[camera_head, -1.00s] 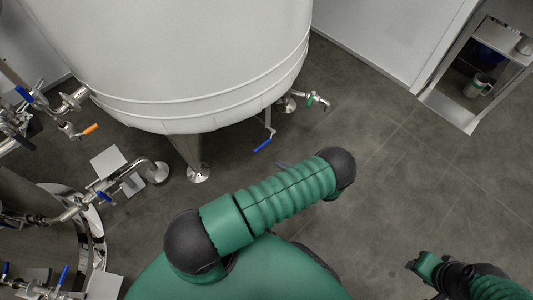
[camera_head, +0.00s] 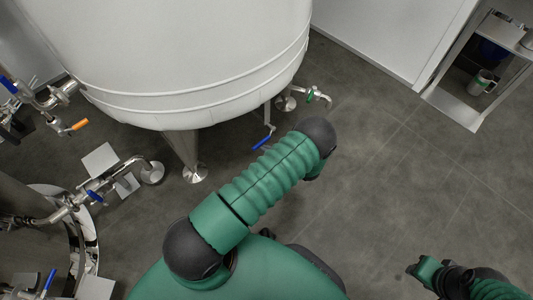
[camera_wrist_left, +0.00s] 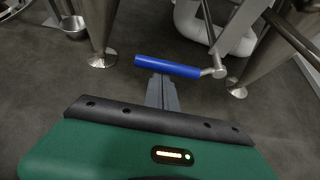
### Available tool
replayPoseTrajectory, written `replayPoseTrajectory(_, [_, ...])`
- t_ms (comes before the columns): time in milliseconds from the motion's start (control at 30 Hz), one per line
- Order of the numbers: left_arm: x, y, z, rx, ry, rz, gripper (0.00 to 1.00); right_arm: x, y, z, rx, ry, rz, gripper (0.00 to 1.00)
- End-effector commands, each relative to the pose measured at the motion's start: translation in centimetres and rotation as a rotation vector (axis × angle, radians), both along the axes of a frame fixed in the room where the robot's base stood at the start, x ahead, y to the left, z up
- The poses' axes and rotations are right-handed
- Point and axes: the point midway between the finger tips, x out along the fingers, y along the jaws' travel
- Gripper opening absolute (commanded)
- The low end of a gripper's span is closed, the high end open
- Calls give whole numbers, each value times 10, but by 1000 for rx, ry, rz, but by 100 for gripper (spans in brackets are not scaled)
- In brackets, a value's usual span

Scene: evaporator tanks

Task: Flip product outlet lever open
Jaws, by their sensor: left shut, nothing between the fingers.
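A blue-handled lever (camera_head: 261,143) hangs on a thin metal pipe below the large white tank. In the left wrist view its blue handle (camera_wrist_left: 167,67) lies nearly level, joined at its right end to a metal valve fitting (camera_wrist_left: 218,72). My left gripper (camera_wrist_left: 162,80) is shut and empty, its grey fingertips right at the near side of the handle's middle. I cannot tell whether they touch it. In the head view my green left arm hides most of this gripper. A part of my right arm shows at the bottom right; its jaw state is unclear.
The white tank (camera_head: 190,60) stands on metal legs (camera_head: 185,155). A green-handled tap (camera_head: 312,95) is to the right of the lever. Pipes with blue and orange handles (camera_head: 78,125) crowd the left. A metal shelf (camera_head: 455,108) stands at right. The floor between is clear.

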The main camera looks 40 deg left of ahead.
Motion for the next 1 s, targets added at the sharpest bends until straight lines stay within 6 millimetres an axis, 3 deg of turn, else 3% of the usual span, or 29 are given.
replayPoseTrajectory(1000, [-9,0,16,14,145,-1,0,0,0,13,0,0,0,36])
